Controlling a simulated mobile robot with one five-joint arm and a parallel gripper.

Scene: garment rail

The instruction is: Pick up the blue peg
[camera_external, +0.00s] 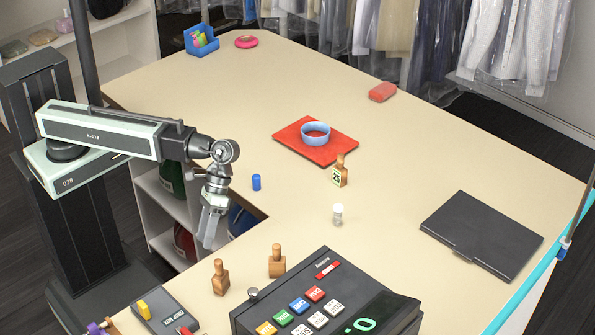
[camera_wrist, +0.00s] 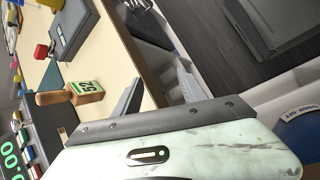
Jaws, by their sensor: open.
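The blue peg (camera_external: 256,182) is a small upright cylinder on the beige counter, near the counter's inner corner in the external view. I do not see it in the wrist view. My gripper (camera_external: 207,232) points down, to the left of and nearer the camera than the peg, and is apart from it. In the wrist view my gripper (camera_wrist: 160,88) has its two dark fingers spread, with nothing between them.
Wooden stamps (camera_external: 220,278) (camera_external: 277,262) and a cash register (camera_external: 325,300) stand at the front. A numbered stamp (camera_external: 340,176), a small white-topped bottle (camera_external: 338,214) and a red mat (camera_external: 335,153) with a blue ring (camera_external: 315,130) lie right of the peg. Counter around the peg is clear.

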